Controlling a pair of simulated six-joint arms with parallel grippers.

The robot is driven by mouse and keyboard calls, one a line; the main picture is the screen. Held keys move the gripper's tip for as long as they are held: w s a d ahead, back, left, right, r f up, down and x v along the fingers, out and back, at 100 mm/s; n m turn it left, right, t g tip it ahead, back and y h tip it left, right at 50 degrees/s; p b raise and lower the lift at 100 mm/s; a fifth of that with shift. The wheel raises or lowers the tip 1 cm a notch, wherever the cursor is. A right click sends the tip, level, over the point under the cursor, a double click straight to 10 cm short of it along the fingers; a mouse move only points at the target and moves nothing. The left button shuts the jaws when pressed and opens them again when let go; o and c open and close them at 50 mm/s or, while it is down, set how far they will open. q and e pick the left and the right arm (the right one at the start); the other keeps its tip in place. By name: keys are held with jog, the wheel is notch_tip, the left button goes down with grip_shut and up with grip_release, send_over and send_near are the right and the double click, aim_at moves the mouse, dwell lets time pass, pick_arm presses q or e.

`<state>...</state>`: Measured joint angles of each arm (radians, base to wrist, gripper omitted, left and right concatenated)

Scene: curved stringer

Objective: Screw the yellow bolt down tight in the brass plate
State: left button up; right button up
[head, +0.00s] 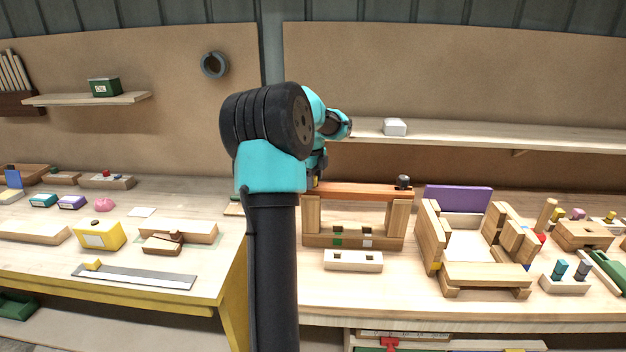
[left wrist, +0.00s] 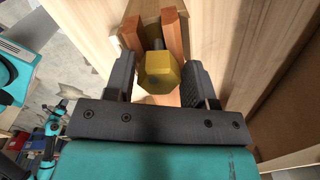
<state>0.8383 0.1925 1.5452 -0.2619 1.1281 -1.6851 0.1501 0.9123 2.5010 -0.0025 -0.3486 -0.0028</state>
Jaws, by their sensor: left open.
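The yellow bolt (left wrist: 160,73) has a hexagonal head, seen from close by in the left wrist view, with a dark shank beyond it. My left gripper (left wrist: 160,66) is open, with one finger on each side of the bolt head and a gap to it. In the head view my left gripper (head: 316,182) is mostly hidden behind my own arm, at the left end of an orange-brown wooden bar (head: 360,191) on a wooden stand. My right gripper is in neither view.
A dark knob (head: 403,181) stands at the bar's right end. A pale block with holes (head: 353,261) lies before the stand. An open wooden box frame (head: 484,274) stands to the right. A shelf (head: 470,133) runs behind.

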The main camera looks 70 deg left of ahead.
pick_arm(q)
jog(key=f+n, duration=0.1)
jog(key=n, duration=0.1)
jog(key=shift+d+f+n, duration=0.2)
jog(key=shift+f+n, duration=0.1)
jog(key=shift+f, duration=0.05)
jog(key=shift+w+n, duration=0.2)
jog(key=shift+n, duration=0.3)
jog(key=shift+r+n, duration=0.1)
jog(key=shift+n, duration=0.4)
jog(key=n, duration=0.4)
jog(key=shift+r, duration=0.15)
jog(key=shift+s, duration=0.1)
jog(key=shift+r, duration=0.15)
jog(key=shift+r, duration=0.5)
